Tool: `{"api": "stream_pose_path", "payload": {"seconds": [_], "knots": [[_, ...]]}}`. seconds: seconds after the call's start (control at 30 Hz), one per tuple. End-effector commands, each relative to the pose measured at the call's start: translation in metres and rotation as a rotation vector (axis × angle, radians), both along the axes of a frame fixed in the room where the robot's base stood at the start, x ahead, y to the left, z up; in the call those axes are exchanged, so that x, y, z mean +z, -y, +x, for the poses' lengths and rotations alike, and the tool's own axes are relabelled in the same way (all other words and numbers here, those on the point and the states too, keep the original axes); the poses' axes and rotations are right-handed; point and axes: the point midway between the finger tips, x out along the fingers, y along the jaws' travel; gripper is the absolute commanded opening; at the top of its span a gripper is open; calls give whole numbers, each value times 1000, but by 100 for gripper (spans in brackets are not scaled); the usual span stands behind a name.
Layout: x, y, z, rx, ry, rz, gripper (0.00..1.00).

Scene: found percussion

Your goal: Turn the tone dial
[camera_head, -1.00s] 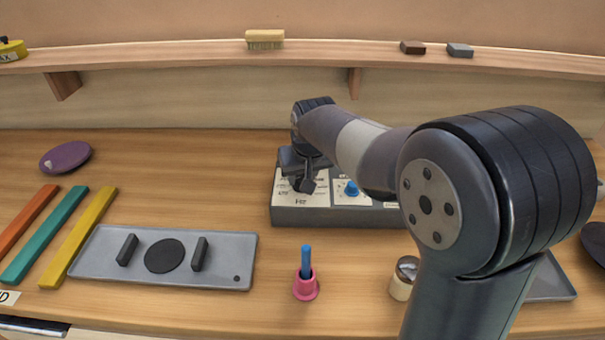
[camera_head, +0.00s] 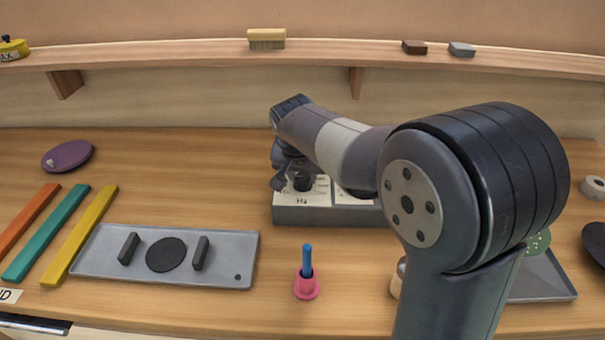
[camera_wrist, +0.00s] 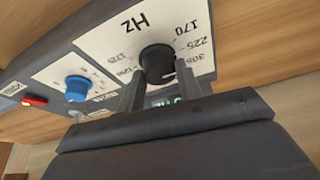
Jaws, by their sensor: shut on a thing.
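The tone dial (camera_wrist: 157,60) is a round black knob on a white panel marked Hz, with numbers around it such as 170, 225 and 305. A short white mark shows on its lower right side. My gripper (camera_wrist: 158,72) has a finger on each side of the knob and is shut on it. In the head view my gripper (camera_head: 290,181) is over the left part of the grey box (camera_head: 325,216). My arm hides the box's right part there.
A blue knob (camera_wrist: 77,88) and a red switch (camera_wrist: 35,101) are left of the dial in the wrist view. Colored bars (camera_head: 45,235) lie at left.

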Motion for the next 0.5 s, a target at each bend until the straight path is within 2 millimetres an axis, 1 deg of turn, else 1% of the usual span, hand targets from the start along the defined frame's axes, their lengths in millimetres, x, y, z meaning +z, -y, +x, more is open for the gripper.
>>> {"api": "stream_pose_path", "payload": {"seconds": [0.27,0.3,0.5], "knots": [[0,0,0,1,0,0,11],[0,0,0,1,0,0,37],[0,0,0,1,0,0,53]]}}
